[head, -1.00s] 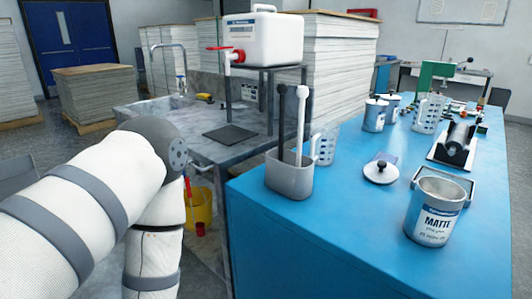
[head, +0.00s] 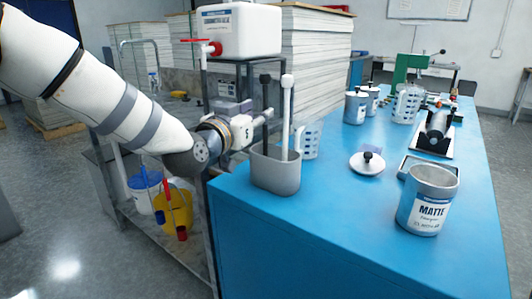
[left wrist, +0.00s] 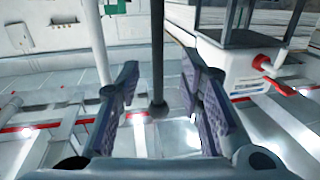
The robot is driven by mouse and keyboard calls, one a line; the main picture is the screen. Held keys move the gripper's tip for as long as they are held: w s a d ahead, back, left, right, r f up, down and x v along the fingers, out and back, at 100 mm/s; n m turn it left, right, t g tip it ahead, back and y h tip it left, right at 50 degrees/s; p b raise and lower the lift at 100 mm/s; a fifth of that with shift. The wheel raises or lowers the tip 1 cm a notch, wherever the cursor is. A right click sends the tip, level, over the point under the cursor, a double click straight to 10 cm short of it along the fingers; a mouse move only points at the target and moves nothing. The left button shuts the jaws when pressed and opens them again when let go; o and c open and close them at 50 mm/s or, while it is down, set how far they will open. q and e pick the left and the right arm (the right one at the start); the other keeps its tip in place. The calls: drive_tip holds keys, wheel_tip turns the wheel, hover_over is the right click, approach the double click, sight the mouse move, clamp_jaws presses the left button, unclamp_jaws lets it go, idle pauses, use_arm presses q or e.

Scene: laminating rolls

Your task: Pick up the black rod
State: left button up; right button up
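The black rod (head: 265,94) stands upright in a grey holder (head: 275,175) at the near left corner of the blue table, beside a white rod (head: 287,110). My left gripper (head: 251,111) is at the rod's upper part, just left of the white rod. In the left wrist view the black rod (left wrist: 158,50) shows between the two spread fingers of my left gripper (left wrist: 160,95), with a gap on each side. The rod's lower part is hidden inside the holder. My right gripper is not in view.
A white canister (head: 240,32) with a red tap stands on a metal stand behind the arm. A measuring jug (head: 308,140), a lid (head: 367,163) and a MATTE can (head: 428,200) stand on the blue table (head: 330,215).

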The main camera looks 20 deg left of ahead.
sight(264, 109)
use_arm(q)
drive_tip(key=w, duration=0.2)
drive_tip(key=w+d, duration=0.1)
drive_tip(key=w, duration=0.1)
drive_tip(key=shift+w+b, duration=0.3)
drive_tip(key=shift+w, duration=0.05)
drive_tip(key=shift+s+r, duration=0.1)
drive_tip(key=shift+c, duration=0.9)
clamp_jaws()
